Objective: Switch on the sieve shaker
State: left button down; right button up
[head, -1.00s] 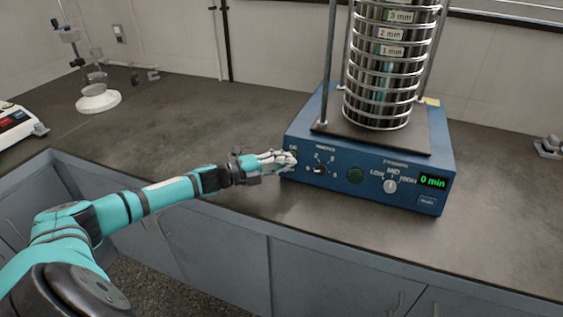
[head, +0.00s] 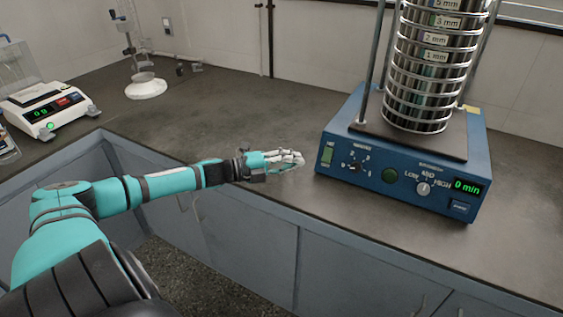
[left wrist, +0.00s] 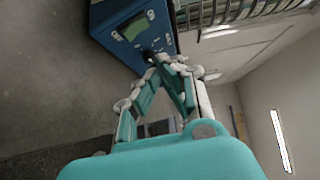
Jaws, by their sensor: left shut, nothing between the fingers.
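The blue sieve shaker (head: 400,185) stands on the dark counter with a stack of metal sieves (head: 430,70) on top. The green display (head: 467,188) reads "0 min". My left gripper (head: 298,160) is shut and empty, just left of the panel and apart from it in the head view. In the left wrist view the shut fingertips (left wrist: 162,60) point at the blue shaker body (left wrist: 120,28). My right gripper is not in view.
A balance (head: 45,108) with a lit display stands at the far left. A stand with glassware (head: 146,87) is at the back left. The counter between it and the shaker is clear. The counter's front edge runs below my left forearm.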

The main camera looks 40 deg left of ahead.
pick_arm(q)
jog(key=v, duration=0.3)
jog(key=shift+a+r+p, duration=0.1)
jog(key=shift+r+p, duration=0.1)
jog(key=shift+p, duration=0.1)
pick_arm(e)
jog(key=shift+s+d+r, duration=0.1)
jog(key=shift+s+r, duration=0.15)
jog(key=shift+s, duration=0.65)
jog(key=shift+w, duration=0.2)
pick_arm(q)
jog(key=shift+s, duration=0.1)
